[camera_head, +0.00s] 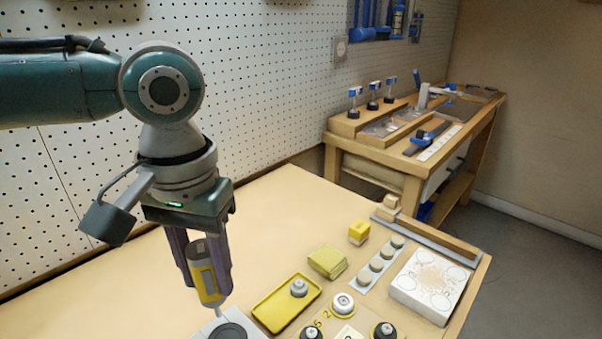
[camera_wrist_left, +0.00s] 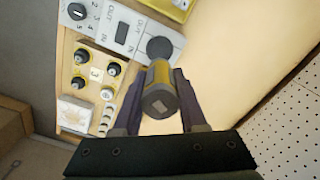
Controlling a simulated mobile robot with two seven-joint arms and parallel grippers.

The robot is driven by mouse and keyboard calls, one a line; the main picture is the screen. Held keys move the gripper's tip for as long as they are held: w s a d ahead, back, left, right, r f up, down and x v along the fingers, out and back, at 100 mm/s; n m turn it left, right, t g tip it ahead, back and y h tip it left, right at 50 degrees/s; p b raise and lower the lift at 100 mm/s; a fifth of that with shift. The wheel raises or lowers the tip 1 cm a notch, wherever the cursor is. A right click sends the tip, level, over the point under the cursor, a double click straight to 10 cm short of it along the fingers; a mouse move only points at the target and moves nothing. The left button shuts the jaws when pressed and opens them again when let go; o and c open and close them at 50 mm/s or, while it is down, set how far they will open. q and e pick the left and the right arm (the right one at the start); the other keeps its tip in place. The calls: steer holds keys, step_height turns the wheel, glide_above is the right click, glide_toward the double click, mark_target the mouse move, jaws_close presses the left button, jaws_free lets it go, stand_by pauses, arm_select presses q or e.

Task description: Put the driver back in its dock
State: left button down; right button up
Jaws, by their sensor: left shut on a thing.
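The driver (camera_head: 204,272) is yellow and grey, with a thin tip pointing down. My left gripper (camera_head: 208,284) is shut on it, one finger on each side, and holds it nearly upright with a slight tilt. In the left wrist view the driver (camera_wrist_left: 160,76) shows its grey end cap between the fingers of the left gripper (camera_wrist_left: 159,94). A dark round piece (camera_head: 228,331) on a pale panel lies just below the tip; it also shows in the wrist view (camera_wrist_left: 159,48). I cannot tell whether this is the dock, or whether the tip touches it. My right gripper is not in view.
A yellow tray (camera_head: 265,317) with a grey knob, a yellow block (camera_head: 327,261), a strip of round grey pieces (camera_head: 376,264) and a white block (camera_head: 430,284) stand to the right. A perforated wall (camera_head: 270,90) is behind. The bench between the wall and these things is clear.

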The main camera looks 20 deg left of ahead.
mark_target(220, 315)
arm_select(q)
steer(key=shift+w+d+f, duration=0.15)
steer(key=shift+f, duration=0.8)
steer(key=shift+f+b, duration=0.35)
steer(key=shift+b, duration=0.3)
step_height(220, 315, down, 3)
steer(key=b, duration=0.4)
steer(key=shift+f, duration=0.8)
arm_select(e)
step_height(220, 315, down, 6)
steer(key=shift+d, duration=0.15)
arm_select(q)
steer(key=shift+p, duration=0.7)
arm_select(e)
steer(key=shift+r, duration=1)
arm_select(q)
steer(key=shift+f+b, duration=0.75)
steer(key=shift+f, duration=1.3)
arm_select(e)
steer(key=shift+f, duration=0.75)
arm_select(q)
steer(key=shift+f, duration=0.2)
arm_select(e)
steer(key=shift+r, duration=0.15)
